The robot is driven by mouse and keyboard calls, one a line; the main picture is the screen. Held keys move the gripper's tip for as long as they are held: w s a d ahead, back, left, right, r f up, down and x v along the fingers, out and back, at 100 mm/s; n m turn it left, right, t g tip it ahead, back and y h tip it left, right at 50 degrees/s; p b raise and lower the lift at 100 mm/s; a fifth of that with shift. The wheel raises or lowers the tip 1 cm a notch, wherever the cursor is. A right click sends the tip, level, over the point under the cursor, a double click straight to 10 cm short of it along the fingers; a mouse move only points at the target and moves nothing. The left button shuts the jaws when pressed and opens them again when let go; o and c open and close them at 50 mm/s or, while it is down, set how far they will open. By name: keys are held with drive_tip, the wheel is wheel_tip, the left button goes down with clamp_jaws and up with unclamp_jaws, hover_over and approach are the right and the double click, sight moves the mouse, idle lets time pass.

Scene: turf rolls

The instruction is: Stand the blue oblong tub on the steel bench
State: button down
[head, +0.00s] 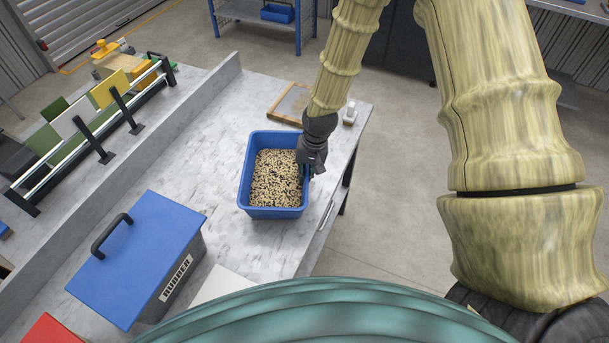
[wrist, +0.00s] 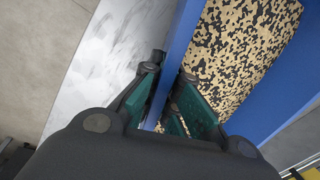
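The blue oblong tub (head: 246,178) stands upright on a pale mottled worktop near its right edge. It is filled with speckled tan and black bits. My gripper (head: 305,168) is at the tub's right wall, pointing down. In the wrist view, the teal-padded fingers of my gripper (wrist: 172,90) straddle the tub's blue wall (wrist: 176,52), one finger outside and one inside over the filling. I cannot tell whether both pads press on the wall.
A blue-lidded box (head: 150,245) marked RUBBER, with a black handle, stands left of the tub. A wooden-framed tray (head: 290,103) and a small white item (head: 350,112) lie behind it. A low ledge (head: 150,145) runs along the worktop's left. The floor right of the worktop is open.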

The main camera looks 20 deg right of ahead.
drive_tip(key=shift+s+f+p, duration=0.1)
drive_tip(key=shift+f+p, duration=0.25)
drive_tip(key=shift+f, duration=0.4)
drive_tip(key=shift+f, duration=0.1)
drive_tip(key=c, duration=1.6)
unclamp_jaws()
drive_tip(key=shift+c, duration=0.2)
drive_tip(key=shift+s, duration=0.1)
wheel_tip(320, 180, up, 12)
drive_tip(key=d+b, duration=0.1)
drive_tip(key=b, duration=0.3)
drive_tip(key=shift+s+d, duration=0.35)
